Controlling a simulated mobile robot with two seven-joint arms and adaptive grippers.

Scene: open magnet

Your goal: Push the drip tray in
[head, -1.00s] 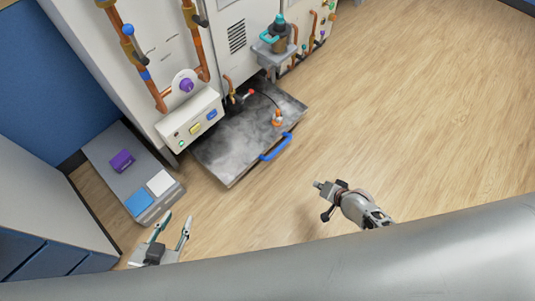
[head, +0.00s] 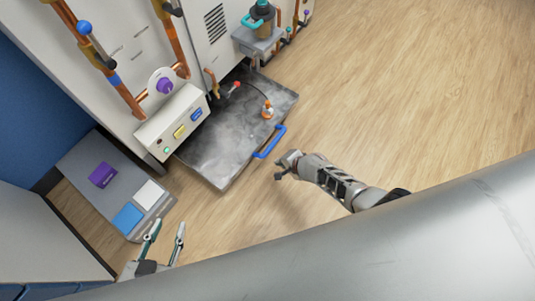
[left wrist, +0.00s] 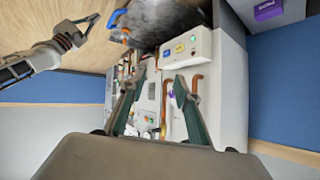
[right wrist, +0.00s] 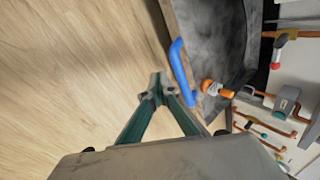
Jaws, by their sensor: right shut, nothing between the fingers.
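The drip tray (head: 225,150) is a grey, stained metal tray sticking out at floor level from under the machine in the head view. Its blue handle (head: 270,142) is on its outer edge. An orange fitting (head: 267,110) stands in the tray. My right gripper (head: 282,165) is shut and empty, just outside the handle. In the right wrist view my right fingertips (right wrist: 158,78) are beside the blue handle (right wrist: 182,68), seemingly with a small gap. My left gripper (head: 166,240) is open and empty, low at the left, away from the tray.
The white machine cabinet (head: 213,60) with copper pipes stands behind the tray. A control box (head: 173,122) overhangs the tray's left side. A grey platform (head: 105,150) with a purple block (head: 103,174) is at the left. The wooden floor (head: 400,90) at the right is clear.

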